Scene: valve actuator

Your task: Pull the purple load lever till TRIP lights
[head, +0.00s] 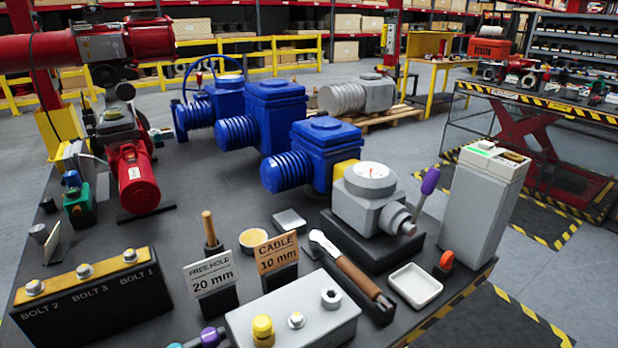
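The load lever (422,192) has a purple grip and a thin grey shaft. It leans up and to the right from the right side of a grey gauge unit (365,207). A round white dial (370,176) sits on top of that unit, its reading too small to make out. A tall grey box (480,205) stands just right of the lever. Its top panel carries a green lit strip (480,149) and small markings too small to read; I cannot tell which is TRIP. Neither of my grippers shows in the head view.
A white tray (415,285), an orange ring on a black stand (445,261) and a wooden-handled tool (350,275) lie in front of the gauge unit. Blue actuators (325,150) stand behind it. The table's striped edge (455,303) runs along the right.

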